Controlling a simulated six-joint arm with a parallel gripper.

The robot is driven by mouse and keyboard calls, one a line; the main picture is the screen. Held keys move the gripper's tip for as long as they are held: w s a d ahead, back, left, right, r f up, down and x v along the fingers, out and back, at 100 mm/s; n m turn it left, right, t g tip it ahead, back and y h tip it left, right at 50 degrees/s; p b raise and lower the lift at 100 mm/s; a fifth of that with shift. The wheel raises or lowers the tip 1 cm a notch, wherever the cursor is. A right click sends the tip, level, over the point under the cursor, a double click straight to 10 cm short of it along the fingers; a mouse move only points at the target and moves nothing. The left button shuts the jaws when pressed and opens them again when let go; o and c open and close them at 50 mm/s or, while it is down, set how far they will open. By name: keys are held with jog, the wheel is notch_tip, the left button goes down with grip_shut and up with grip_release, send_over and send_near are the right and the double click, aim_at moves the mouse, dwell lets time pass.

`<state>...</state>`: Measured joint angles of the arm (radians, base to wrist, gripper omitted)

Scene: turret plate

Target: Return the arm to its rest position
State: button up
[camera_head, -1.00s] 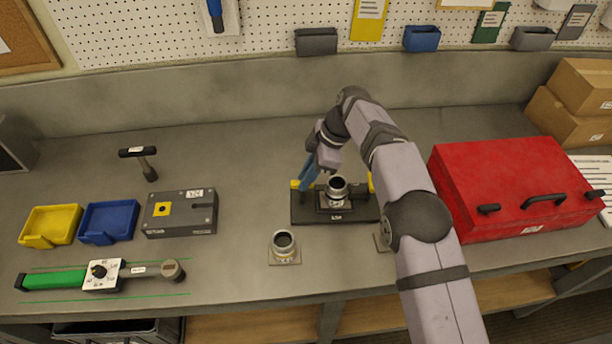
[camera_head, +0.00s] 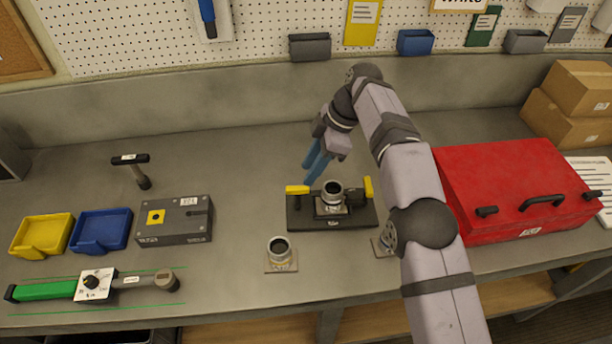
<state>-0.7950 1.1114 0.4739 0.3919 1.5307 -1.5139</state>
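My gripper (camera_head: 311,175) hangs over the bench, behind and above the left end of the black fixture. Its two blue fingers point down, with a narrow gap between them and nothing held. It is apart from the fixture. The black fixture plate (camera_head: 352,221) has a yellow clamp end on the left (camera_head: 297,190) and another on the right (camera_head: 369,188). A silver and black ring-shaped part (camera_head: 331,200) sits upright in its middle. My arm crosses from the lower right, bent over the bench.
A similar part on a square base (camera_head: 281,257) stands in front; another (camera_head: 383,245) is partly hidden by my arm. A red toolbox (camera_head: 500,180) is right. A grey block (camera_head: 176,236), blue tray (camera_head: 100,246), yellow tray (camera_head: 42,251), hammer (camera_head: 139,173) and green-handled wrench (camera_head: 60,290) are left.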

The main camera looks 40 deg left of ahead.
jog(key=shift+w+d+r, duration=0.2)
jog(key=shift+d+r, duration=0.05)
jog(key=shift+r, duration=0.3)
jog(key=w+d+m+t, duration=0.1)
jog(key=w+d+m, duration=0.3)
jog(key=d, duration=0.3)
jog(key=w+d+m, duration=0.3)
jog(key=d+m, duration=0.1)
jog(key=d, duration=0.2)
jog(key=d+m+t+h, duration=0.1)
jog(key=d+m, duration=0.5)
jog(key=d, duration=0.8)
jog(key=s+d+f+m, duration=0.2)
jog(key=s+d+m, duration=0.2)
jog(key=s+d, duration=0.2)
jog(key=s+d+f+m+h, duration=0.1)
jog(key=s+d+f+m, duration=0.2)
jog(key=s+d, duration=0.4)
jog(key=s+d+f+m+h, duration=0.1)
jog(key=s+d+f+m, duration=0.1)
jog(key=s+d+m, duration=0.3)
jog(key=s+d+b, duration=0.1)
jog(key=s+d, duration=0.1)
jog(key=d, duration=0.1)
jog(key=shift+d+f+t, duration=0.25)
jog(key=shift+d+t, duration=0.05)
jog(key=shift+t, duration=0.1)
